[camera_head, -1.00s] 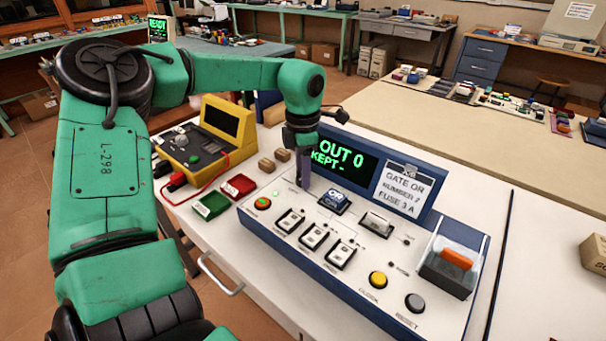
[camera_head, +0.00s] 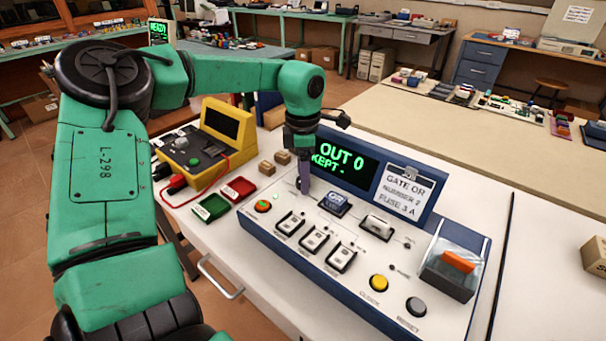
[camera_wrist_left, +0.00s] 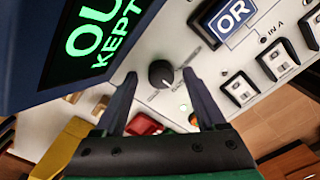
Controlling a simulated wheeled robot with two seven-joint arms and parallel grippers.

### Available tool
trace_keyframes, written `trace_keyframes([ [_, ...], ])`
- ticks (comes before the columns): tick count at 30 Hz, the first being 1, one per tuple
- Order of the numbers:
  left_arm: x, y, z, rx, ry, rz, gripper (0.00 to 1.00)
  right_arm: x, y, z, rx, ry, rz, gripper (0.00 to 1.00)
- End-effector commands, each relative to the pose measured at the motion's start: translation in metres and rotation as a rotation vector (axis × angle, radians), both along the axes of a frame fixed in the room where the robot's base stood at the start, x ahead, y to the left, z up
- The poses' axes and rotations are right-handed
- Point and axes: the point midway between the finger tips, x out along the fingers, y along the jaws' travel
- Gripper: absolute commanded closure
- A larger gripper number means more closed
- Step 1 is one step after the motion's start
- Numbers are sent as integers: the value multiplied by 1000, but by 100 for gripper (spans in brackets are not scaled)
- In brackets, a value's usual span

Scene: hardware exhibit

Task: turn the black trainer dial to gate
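The trainer is a white sloped panel in a blue case (camera_head: 290,262) with a screen (camera_head: 345,165) reading OUT 0, KEPT -. Its black dial (camera_wrist_left: 161,74) is a small round knob, seen in the left wrist view. My left gripper (camera_wrist_left: 159,77) is open, with one finger on each side of the dial and visible gaps between. In the head view my left gripper (camera_head: 304,186) points down at the panel below the screen and hides the dial. The markings around the dial are too small to read. My right gripper is in neither view.
A card (camera_head: 405,190) reads GATE OR, NUMBER 2, FUSE 3 A. An OR block (camera_head: 335,203), several switches and a clear-covered orange part (camera_head: 458,262) are on the panel.

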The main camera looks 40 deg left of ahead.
Motion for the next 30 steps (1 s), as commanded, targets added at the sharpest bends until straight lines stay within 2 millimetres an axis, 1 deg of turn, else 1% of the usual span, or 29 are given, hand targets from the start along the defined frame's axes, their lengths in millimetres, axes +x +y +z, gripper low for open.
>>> trace_keyframes([
  [8, -1, 0, 0, -1, 4, 0, 28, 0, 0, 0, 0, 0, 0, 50],
  [11, 0, 0, 9, 0, 3, 0, 28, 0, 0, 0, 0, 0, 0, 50],
  [14, 0, 0, 30, 1, -1, 0, 28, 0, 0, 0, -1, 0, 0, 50],
  [21, 0, 0, 104, 1, -1, 1, 28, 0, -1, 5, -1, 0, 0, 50],
  [24, -1, 0, 127, 2, 1, 2, 28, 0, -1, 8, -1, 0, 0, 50],
  [27, -1, 0, 140, 1, 1, 1, 28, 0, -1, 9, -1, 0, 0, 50],
  [30, -1, 0, 145, 1, 4, 0, 28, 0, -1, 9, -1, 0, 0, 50],
])
